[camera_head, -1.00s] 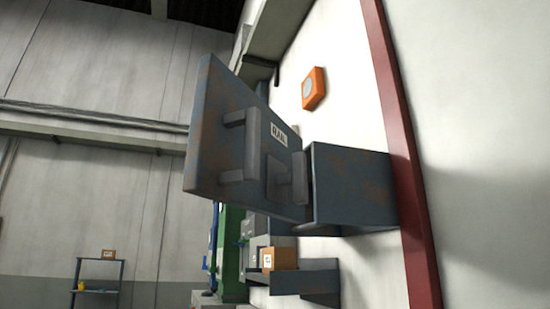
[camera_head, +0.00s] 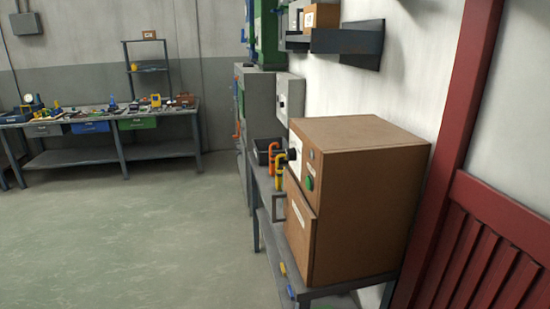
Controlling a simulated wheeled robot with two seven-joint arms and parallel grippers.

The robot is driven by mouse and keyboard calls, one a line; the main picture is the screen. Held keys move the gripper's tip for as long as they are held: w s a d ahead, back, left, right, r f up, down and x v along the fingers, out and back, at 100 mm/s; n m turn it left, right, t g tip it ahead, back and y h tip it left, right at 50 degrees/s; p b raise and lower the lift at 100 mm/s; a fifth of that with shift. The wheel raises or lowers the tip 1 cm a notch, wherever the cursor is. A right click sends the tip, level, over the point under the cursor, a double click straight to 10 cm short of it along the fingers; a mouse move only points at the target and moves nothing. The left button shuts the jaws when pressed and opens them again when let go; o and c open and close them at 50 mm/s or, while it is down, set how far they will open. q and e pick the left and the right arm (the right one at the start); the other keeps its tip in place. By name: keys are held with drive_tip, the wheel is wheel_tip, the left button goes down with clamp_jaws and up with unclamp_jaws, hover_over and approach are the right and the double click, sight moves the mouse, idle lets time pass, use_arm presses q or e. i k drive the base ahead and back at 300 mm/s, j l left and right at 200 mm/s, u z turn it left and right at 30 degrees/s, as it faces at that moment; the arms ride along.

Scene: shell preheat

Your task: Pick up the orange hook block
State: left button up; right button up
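A small orange hook-shaped piece (camera_head: 273,156) shows near the middle of the head view, just left of the brown box-shaped unit. A yellow-orange hook-shaped piece (camera_head: 279,172) is right beside it, slightly nearer to me. Both are small at this distance, and I cannot tell what holds them or which is the hook block. A dark bin (camera_head: 262,150) is close behind them. Neither of my grippers is in view.
The brown unit (camera_head: 365,190), with a green button, stands on a grey table (camera_head: 345,291) along the right wall. A cluttered workbench (camera_head: 75,157) is at the back left. A red post (camera_head: 462,110) is at right. The floor (camera_head: 150,235) between is clear.

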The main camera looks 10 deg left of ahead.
sight(273, 157)
drive_tip(key=i+j+z, duration=0.3)
drive_tip(key=i+j, duration=0.55)
drive_tip(key=i, duration=0.05)
